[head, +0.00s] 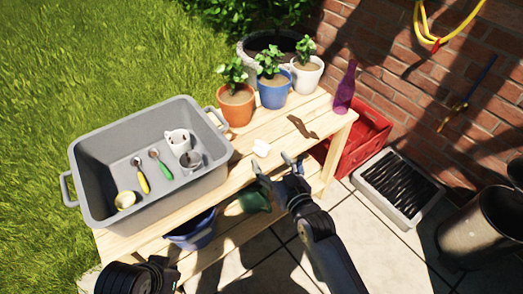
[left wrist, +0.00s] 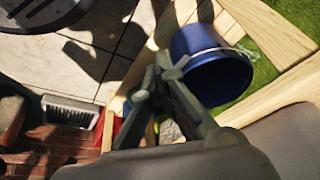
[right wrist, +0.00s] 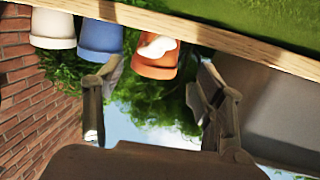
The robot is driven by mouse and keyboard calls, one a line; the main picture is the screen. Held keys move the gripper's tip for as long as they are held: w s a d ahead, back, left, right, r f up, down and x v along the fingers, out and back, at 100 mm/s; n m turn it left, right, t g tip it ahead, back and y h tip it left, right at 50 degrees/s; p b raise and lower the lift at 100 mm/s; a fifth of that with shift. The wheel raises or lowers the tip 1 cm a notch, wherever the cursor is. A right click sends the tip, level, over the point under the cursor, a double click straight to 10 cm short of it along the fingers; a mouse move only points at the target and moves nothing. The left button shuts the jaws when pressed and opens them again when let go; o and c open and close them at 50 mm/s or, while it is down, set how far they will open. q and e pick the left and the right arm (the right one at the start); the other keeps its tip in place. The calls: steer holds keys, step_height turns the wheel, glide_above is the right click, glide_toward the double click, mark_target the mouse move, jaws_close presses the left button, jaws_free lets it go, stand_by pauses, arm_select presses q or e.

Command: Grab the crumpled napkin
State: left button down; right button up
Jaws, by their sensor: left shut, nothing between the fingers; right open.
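The crumpled napkin (head: 261,148) is a small white lump on the wooden table (head: 232,182), near its front edge and right of the grey tub. In the right wrist view the napkin (right wrist: 157,46) shows at the top, in front of the orange pot. My right gripper (head: 272,164) is open and empty just in front of the napkin, apart from it; its two fingers (right wrist: 148,92) are spread wide in its wrist view. My left gripper (left wrist: 160,82) is shut and empty, low by a blue bucket (left wrist: 212,65); in the head view its fingers are not clear.
A grey tub (head: 100,213) holds cups and utensils. Pots (head: 236,105) with plants, a brown thing (head: 302,127) and a purple bottle (head: 345,88) stand or lie behind and right of the napkin. A red crate (head: 372,130) is beyond the table's right end.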

mark_target(265, 153)
steer(key=shift+w+a+f, duration=0.15)
steer(key=shift+w+a, duration=0.05)
steer(key=shift+w, duration=0.25)
steer(key=b+x, duration=0.1)
steer(key=x, duration=0.1)
steer(key=b+x, duration=0.1)
steer(key=x, duration=0.1)
steer(key=shift+w+d+f, duration=0.15)
steer(key=shift+w+f, duration=0.05)
steer(key=shift+w, duration=0.25)
arm_select(q)
steer(key=w+d+r+t+h, duration=0.1)
steer(key=w+t, duration=0.3)
steer(key=w, duration=0.4)
steer(key=shift+d+r, duration=0.5)
steer(key=shift+d, duration=0.25)
arm_select(e)
steer(key=c, duration=0.8)
